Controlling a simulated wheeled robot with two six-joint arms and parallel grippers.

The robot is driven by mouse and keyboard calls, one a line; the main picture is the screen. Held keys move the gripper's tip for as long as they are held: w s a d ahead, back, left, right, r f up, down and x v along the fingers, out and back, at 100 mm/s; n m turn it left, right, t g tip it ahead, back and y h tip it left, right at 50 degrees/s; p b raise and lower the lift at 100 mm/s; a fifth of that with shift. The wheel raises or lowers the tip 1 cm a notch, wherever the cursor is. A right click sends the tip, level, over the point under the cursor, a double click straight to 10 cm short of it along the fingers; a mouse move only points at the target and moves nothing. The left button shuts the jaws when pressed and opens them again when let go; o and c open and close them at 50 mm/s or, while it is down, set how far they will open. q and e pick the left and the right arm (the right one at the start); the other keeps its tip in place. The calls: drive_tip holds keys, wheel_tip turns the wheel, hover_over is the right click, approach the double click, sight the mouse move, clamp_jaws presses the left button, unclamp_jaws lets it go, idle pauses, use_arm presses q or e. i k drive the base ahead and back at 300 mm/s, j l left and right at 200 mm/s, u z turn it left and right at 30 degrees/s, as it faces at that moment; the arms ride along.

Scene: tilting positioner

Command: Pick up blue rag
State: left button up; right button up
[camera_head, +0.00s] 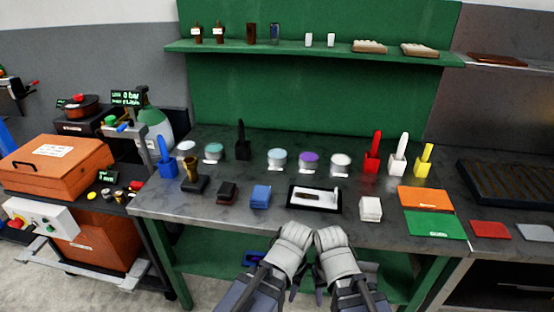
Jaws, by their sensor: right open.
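A small blue folded block, which looks like the blue rag (260,196), lies on the dark worktop near its front edge, left of a black-framed tray. My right gripper (320,292) is below and to the right of it in the picture, in front of the bench and apart from it. It is open and empty. My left gripper (293,292) is beside the right one, also away from the rag. It is small and partly hidden by my arm, so its jaws cannot be made out.
A dark red block (227,192) is left of the rag; the framed tray (315,209) and a white block (371,208) are to its right. A brass-coloured part on a dark base (193,182) stands further left. Tins and coloured holders line the back. Bare worktop surrounds the rag.

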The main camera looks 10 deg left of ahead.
sight(260, 199)
drive_tip(key=i+j+z, duration=0.2)
drive_tip(key=j, duration=0.15)
drive_tip(key=i+j+z, duration=0.15)
drive_tip(key=j, duration=0.25)
drive_tip(key=i+j+z, duration=0.2)
drive_tip(key=j, duration=0.15)
drive_tip(key=k, duration=0.05)
